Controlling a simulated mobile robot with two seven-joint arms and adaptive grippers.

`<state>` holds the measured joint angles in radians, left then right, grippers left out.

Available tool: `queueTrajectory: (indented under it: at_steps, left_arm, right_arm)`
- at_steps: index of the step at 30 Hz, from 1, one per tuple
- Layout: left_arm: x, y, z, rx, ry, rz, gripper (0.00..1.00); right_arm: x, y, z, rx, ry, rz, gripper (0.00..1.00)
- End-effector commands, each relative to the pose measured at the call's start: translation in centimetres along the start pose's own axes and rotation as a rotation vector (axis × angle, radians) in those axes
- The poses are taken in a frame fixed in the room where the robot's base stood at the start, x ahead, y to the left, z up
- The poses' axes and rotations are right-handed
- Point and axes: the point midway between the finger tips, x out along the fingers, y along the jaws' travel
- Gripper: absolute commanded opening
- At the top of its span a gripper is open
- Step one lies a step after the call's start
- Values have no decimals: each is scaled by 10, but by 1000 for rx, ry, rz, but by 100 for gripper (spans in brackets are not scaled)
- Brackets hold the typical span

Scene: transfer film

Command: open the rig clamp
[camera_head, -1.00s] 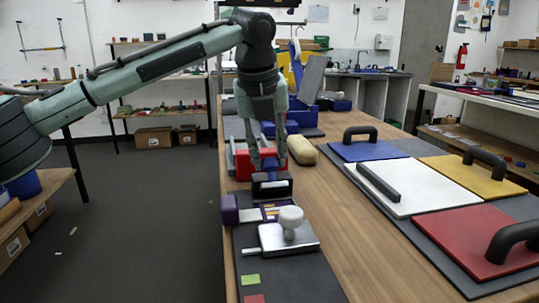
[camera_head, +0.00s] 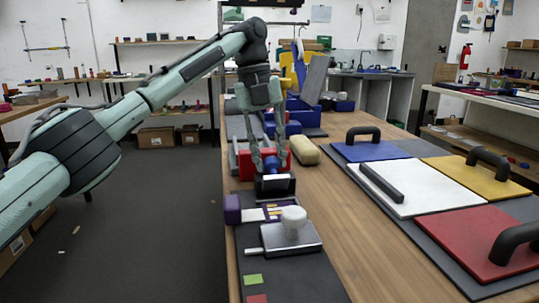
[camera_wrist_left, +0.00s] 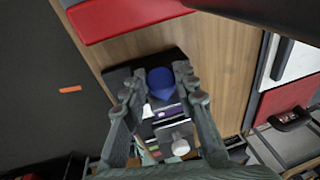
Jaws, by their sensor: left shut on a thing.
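The rig clamp (camera_head: 275,190) is a dark block with a pale strip and a blue grip, on the dark mat along the table's left side. My left gripper (camera_head: 271,168) points down with its fingers shut on the blue grip (camera_head: 271,161). In the left wrist view the blue grip (camera_wrist_left: 160,78) sits between the two fingertips (camera_wrist_left: 163,88). A purple-framed strip (camera_head: 272,211) lies in front of the clamp, beside a purple block (camera_head: 232,210). Nearer is a metal plate with a white knob (camera_head: 293,218). My right gripper is not in view.
A red object (camera_head: 243,166) stands just behind the clamp, with a tan rounded block (camera_head: 305,151) at its right. Blue bins crowd the back. Handled panels in blue (camera_head: 372,151), white, yellow and red (camera_head: 470,245) cover the right side. Bare wood lies between.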

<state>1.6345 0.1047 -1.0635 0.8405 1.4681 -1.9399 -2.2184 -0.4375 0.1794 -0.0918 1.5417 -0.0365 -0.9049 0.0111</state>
Motion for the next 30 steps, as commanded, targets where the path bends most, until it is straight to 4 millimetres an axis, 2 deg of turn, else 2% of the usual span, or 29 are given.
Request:
queueTrajectory:
  at_steps: [5, 6, 11, 19, 23, 26, 30]
  left_arm:
    - [0, 0, 0, 0, -1, 0, 0]
    - [0, 0, 0, 0, -1, 0, 29]
    - [0, 0, 0, 0, -2, 0, 49]
    - [-1, 0, 0, 0, -2, 0, 49]
    - [-8, 0, 0, -1, -3, 0, 49]
    - [-23, -1, 0, 0, -4, -2, 49]
    - [-55, -2, -1, -1, -4, -2, 49]
  right_arm:
    - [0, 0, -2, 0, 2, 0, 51]
    - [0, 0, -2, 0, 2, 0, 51]
    - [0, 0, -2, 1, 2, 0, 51]
    - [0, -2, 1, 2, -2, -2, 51]
    - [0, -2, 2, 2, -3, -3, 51]
    - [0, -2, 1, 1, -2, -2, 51]
    - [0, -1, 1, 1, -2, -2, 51]
